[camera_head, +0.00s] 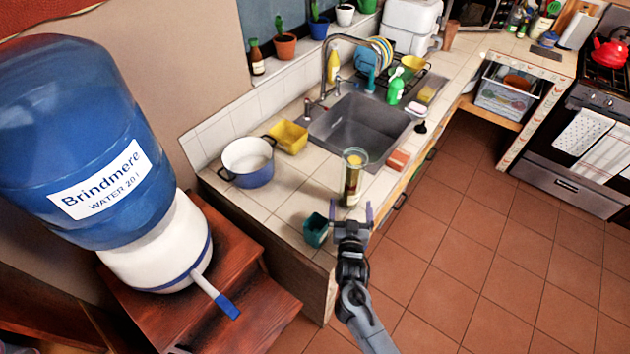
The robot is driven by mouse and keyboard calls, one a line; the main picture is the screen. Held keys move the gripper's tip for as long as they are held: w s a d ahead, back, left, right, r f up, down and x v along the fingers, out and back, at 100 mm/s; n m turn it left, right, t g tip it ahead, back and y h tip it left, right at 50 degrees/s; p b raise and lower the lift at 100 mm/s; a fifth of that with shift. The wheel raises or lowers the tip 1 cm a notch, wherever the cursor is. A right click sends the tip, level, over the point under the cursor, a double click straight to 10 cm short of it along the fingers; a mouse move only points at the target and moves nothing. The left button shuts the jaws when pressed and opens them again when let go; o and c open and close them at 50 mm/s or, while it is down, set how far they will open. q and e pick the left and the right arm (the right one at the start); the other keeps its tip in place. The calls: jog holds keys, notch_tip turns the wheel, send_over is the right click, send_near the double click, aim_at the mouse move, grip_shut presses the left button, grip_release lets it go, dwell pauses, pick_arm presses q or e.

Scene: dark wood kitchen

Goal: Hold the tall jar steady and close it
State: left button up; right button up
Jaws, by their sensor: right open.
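The tall jar (352,184) stands upright on the tiled counter near its front edge, just before the sink. It is clear with yellowish contents, and a round glass piece, seemingly its lid, shows at the top (356,157). I cannot tell how that piece sits on the rim. My right gripper (351,208) is open, its two fingers pointing toward the jar's lower part. It looks empty; whether the fingers touch the jar I cannot tell. My left gripper is not in view.
A teal container (316,231) stands left of my right gripper. A blue and white pot (246,172), a yellow tub (288,137) and a reddish block (398,160) are around the jar. The sink (362,127) lies behind it. A large water bottle (75,130) fills the left.

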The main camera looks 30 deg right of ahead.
aim_at(351, 192)
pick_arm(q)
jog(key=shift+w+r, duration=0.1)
pick_arm(e)
jog(key=x, duration=0.5)
jog(key=shift+w+d, duration=0.4)
jog(key=shift+w, duration=0.1)
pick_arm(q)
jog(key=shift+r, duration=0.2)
pick_arm(e)
jog(key=shift+x, duration=2.55)
jog(key=shift+d, duration=0.1)
jog(key=shift+c, duration=0.2)
jog(key=shift+r, duration=0.1)
jog(key=c, duration=1.1)
jog(key=shift+o, duration=0.2)
